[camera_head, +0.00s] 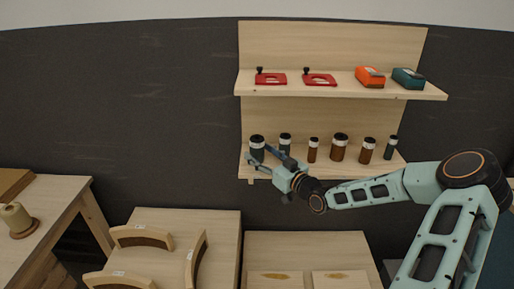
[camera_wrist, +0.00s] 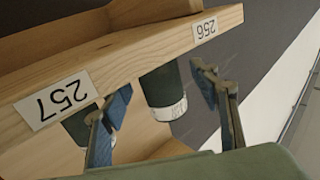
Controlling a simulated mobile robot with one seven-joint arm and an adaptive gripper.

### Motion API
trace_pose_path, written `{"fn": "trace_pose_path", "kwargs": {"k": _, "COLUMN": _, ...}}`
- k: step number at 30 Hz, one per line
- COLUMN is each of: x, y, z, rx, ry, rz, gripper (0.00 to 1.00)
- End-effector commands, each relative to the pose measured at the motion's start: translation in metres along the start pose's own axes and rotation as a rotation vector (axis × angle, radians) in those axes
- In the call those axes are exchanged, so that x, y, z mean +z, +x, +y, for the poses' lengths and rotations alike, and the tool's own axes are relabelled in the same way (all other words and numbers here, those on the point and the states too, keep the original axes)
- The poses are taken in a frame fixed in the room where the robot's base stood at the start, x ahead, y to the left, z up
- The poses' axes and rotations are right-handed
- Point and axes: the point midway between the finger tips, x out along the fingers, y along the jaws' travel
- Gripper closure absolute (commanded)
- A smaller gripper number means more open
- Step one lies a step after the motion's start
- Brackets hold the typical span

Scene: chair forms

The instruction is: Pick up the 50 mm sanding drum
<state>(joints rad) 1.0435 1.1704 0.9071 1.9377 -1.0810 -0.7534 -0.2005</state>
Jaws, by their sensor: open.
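Several drums with pale bands stand upright on the lower shelf in the head view. A wide black-green one (camera_head: 257,148) is at the far left, with a narrower dark green one (camera_head: 285,142) to its right. My gripper (camera_head: 267,153) is open in front of these two. In the wrist view, which is upside down, a dark green drum (camera_wrist: 162,86) with a white printed band shows between the spread fingers of my gripper (camera_wrist: 161,80). Neither finger appears to grip it. Its print is too small to read surely, and I cannot tell which drum is 50 mm.
The lower shelf edge (camera_wrist: 120,62) carries labels 256 and 257. Another dark drum (camera_wrist: 80,125) is partly hidden behind one finger. Brown drums (camera_head: 339,147) stand to the right. The upper shelf (camera_head: 340,90) holds red tools and two boxes. Chair parts (camera_head: 150,237) lie below.

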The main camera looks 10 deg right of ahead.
Motion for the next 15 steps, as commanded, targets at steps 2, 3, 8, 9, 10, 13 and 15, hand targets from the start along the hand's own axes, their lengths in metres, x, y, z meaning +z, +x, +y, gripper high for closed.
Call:
{"fn": "trace_pose_path", "kwargs": {"k": 2, "x": -0.001, "y": 0.012, "z": -0.001, "rx": -0.001, "ry": 0.001, "rz": 0.0, "gripper": 0.44}}
{"fn": "trace_pose_path", "kwargs": {"k": 3, "x": 0.0, "y": 0.015, "z": 0.0, "rx": -0.001, "ry": 0.001, "rz": -0.001, "gripper": 0.44}}
{"fn": "trace_pose_path", "kwargs": {"k": 8, "x": 0.0, "y": 0.021, "z": 0.0, "rx": 0.0, "ry": 0.0, "rz": -0.001, "gripper": 0.44}}
{"fn": "trace_pose_path", "kwargs": {"k": 9, "x": 0.001, "y": 0.021, "z": 0.0, "rx": 0.0, "ry": 0.0, "rz": -0.001, "gripper": 0.44}}
{"fn": "trace_pose_path", "kwargs": {"k": 10, "x": 0.001, "y": 0.021, "z": 0.0, "rx": 0.0, "ry": -0.001, "rz": -0.001, "gripper": 0.44}}
{"fn": "trace_pose_path", "kwargs": {"k": 13, "x": 0.001, "y": 0.021, "z": 0.0, "rx": 0.0, "ry": -0.001, "rz": -0.001, "gripper": 0.46}}
{"fn": "trace_pose_path", "kwargs": {"k": 15, "x": 0.001, "y": 0.021, "z": 0.0, "rx": 0.0, "ry": -0.001, "rz": -0.001, "gripper": 0.54}}
